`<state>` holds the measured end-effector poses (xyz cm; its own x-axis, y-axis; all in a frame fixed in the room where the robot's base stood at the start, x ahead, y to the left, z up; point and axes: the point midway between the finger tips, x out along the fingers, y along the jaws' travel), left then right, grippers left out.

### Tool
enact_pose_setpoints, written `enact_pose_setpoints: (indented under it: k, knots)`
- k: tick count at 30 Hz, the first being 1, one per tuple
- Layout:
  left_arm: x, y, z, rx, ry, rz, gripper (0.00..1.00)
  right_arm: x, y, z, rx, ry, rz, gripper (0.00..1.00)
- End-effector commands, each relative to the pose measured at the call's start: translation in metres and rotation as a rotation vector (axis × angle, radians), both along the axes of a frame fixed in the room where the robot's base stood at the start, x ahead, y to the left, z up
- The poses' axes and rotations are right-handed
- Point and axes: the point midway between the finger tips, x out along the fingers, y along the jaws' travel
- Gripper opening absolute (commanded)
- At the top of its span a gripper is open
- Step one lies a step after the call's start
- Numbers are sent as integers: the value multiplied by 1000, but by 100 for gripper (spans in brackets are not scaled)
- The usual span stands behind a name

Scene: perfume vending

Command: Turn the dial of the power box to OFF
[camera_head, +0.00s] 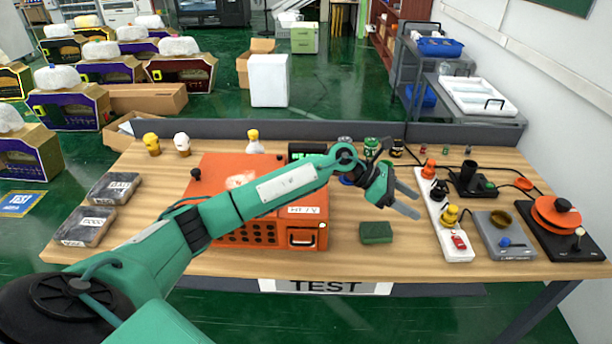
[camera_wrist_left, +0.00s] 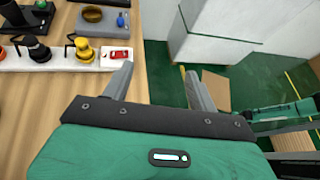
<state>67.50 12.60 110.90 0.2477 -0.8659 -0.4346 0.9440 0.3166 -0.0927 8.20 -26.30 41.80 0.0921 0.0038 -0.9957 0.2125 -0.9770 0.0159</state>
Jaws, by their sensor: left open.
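My left gripper (camera_head: 416,202) is open and empty above the table, just left of a white strip (camera_head: 432,207). In the left wrist view its two fingers (camera_wrist_left: 160,85) are spread with nothing between them. The strip carries black and yellow plugs and a red switch (camera_head: 459,242); the switch also shows in the left wrist view (camera_wrist_left: 118,54). A large orange box (camera_head: 225,175) with a grille lies behind my left arm, partly hidden. I cannot read any dial marking. My right gripper is not in view.
A green block (camera_head: 376,232) lies below the gripper. A black base (camera_head: 575,245) with an orange disc stands at the far right. Black plates (camera_head: 84,226) lie at the left, figurines (camera_head: 182,145) at the back. Bare table (camera_head: 355,262) shows along the front edge.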

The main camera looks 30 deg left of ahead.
Motion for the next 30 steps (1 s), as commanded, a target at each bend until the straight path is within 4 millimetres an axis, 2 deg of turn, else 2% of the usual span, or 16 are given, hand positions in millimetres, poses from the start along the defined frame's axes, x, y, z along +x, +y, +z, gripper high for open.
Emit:
enact_pose_setpoints:
  k: [1, 4, 7, 9, 12, 15, 18, 22, 26, 30]
  knots:
    - [10, 25, 0, 128, -27, -33, 59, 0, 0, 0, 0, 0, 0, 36]
    - [22, 78, -2, 380, -45, -99, 59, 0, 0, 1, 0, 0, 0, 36]
    - [30, 141, 7, 619, -26, -146, 59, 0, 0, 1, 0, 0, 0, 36]
    - [32, 185, 18, 767, 8, -168, 59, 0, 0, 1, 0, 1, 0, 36]
    - [29, 240, 37, 932, 73, -186, 59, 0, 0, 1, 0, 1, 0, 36]
    - [24, 278, 54, 1037, 132, -194, 59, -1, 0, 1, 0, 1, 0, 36]
    - [19, 299, 64, 1092, 172, -199, 59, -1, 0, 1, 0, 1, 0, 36]
    - [17, 306, 63, 1112, 191, -201, 59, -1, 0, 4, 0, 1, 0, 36]
    - [16, 305, 48, 1110, 192, -204, 59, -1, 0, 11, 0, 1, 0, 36]
    - [16, 305, 22, 1109, 192, -204, 59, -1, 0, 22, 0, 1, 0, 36]
